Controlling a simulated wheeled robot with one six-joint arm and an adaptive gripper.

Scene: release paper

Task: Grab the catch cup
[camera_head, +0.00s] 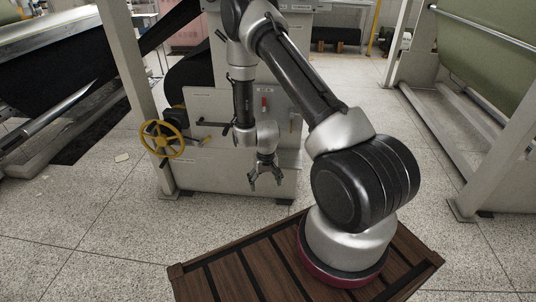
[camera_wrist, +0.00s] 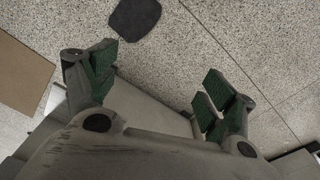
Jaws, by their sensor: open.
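I cannot make out a catch cup in either view. My gripper (camera_head: 266,182) hangs from the arm in the head view, pointing down in front of the pale machine cabinet (camera_head: 220,165). Its fingers are apart with nothing seen between them. In the wrist view the gripper (camera_wrist: 159,76) shows two spread fingers with green pads over speckled floor. The gripper body hides the lower part of that view.
A yellow handwheel (camera_head: 162,139) sticks out left of the gripper. A dark flat patch (camera_wrist: 134,17) and a brown flat sheet (camera_wrist: 22,75) show in the wrist view. A pale post (camera_head: 131,85) stands at left; a frame with green fabric (camera_head: 490,65) stands at right.

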